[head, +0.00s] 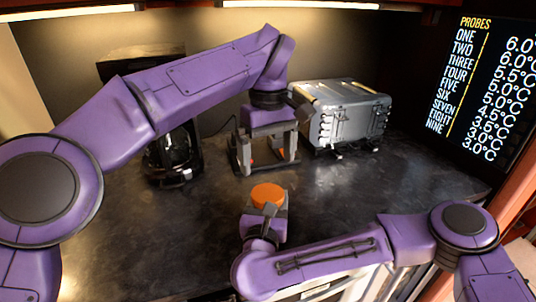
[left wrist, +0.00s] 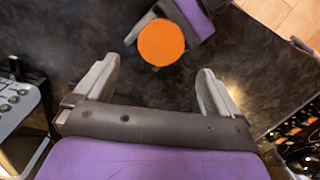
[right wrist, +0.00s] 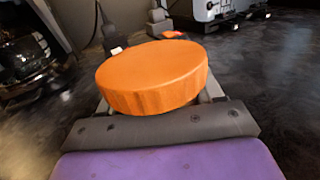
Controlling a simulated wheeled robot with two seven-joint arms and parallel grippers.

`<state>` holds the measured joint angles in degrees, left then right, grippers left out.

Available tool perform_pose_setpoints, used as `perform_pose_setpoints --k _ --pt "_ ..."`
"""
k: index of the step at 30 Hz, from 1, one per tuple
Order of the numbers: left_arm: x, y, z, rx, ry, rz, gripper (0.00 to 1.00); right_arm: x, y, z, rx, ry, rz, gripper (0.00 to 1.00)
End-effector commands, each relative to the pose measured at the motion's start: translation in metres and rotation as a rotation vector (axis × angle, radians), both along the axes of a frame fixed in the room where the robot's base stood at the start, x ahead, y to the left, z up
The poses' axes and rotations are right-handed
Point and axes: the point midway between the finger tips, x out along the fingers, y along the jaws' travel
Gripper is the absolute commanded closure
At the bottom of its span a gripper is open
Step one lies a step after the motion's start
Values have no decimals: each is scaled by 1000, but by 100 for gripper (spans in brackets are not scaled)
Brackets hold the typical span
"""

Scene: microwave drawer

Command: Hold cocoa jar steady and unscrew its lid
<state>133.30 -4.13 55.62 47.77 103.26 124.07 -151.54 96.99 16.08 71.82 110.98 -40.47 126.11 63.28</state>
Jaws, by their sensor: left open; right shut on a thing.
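The cocoa jar stands upright on the dark counter; its orange lid (head: 268,194) is on top. The lid also shows in the left wrist view (left wrist: 161,42) and fills the middle of the right wrist view (right wrist: 152,76). My right gripper (head: 266,212) is shut on the jar below the lid; the jar's body is mostly hidden by the fingers and the lid. My left gripper (head: 265,168) is open and empty, pointing down behind and above the jar. In the left wrist view its two fingers (left wrist: 155,88) are wide apart, with the lid beyond them.
A silver toaster-like appliance (head: 345,115) stands at the back right. A dark coffee maker with a glass pot (head: 172,158) stands at the back left. A screen with a list of temperatures (head: 483,85) is on the right. The counter around the jar (head: 360,190) is clear.

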Motion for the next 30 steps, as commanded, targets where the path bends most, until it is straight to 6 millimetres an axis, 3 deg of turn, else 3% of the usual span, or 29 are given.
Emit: perform_pose_setpoints --k 3,8,15,21,30 --pt "-1 0 0 -9 5 -150 3 0 0 0 0 0 0 100" --pt "-1 1 -9 -12 8 -214 3 0 0 0 0 0 0 100" --pt "-4 1 -52 -12 9 -212 3 0 0 0 0 0 0 100" --pt "-5 1 -77 -11 6 -210 3 0 0 0 0 0 0 100" --pt "-5 1 -80 -13 5 -209 6 0 0 0 0 0 0 100"
